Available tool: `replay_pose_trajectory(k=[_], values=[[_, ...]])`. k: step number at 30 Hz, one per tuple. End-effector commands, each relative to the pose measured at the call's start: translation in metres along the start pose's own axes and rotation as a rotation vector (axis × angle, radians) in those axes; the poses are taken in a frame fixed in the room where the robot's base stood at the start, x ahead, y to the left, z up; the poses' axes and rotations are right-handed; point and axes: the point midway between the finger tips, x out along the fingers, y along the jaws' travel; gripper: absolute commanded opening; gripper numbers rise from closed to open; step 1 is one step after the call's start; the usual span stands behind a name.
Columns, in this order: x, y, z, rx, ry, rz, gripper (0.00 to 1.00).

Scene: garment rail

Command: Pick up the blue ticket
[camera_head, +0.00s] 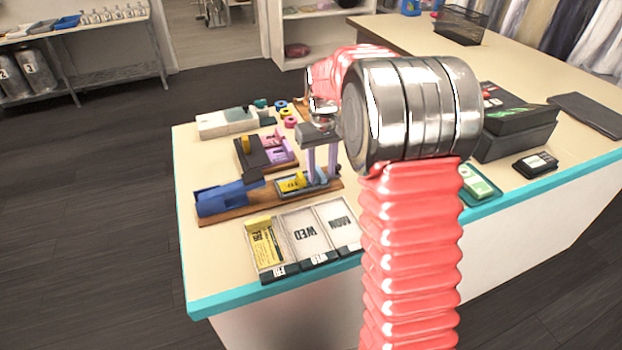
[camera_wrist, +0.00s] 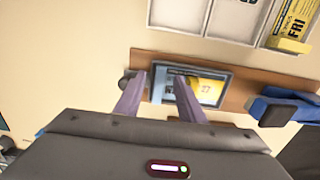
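A small dark-framed tray (camera_head: 292,186) lies on a wooden board, with a yellow ticket (camera_head: 297,181) in it. A narrow blue piece, which looks like the blue ticket (camera_head: 317,174), shows at the tray's right end, partly behind my finger. In the wrist view the blue piece (camera_wrist: 157,88) is at the tray's left end and the yellow ticket (camera_wrist: 206,88) is to its right. My gripper (camera_head: 321,180) points down with its two purple fingers apart, one on either side of the blue piece. The wrist view shows the gripper (camera_wrist: 163,76) empty; contact cannot be told.
A blue device (camera_head: 225,198) sits on the board's left end. Behind are a dark and purple holder (camera_head: 264,152) and tape rolls. A black box (camera_head: 512,130) stands right.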

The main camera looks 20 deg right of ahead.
Motion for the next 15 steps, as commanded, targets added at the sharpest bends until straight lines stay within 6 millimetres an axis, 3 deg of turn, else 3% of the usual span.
replay_pose_trajectory(k=[8,15], values=[[-0.0003,0.0002,0.0,0.0,0.0,0.0,0.35],[-0.0003,0.0003,0.0,0.0,0.0,0.0,0.18]])
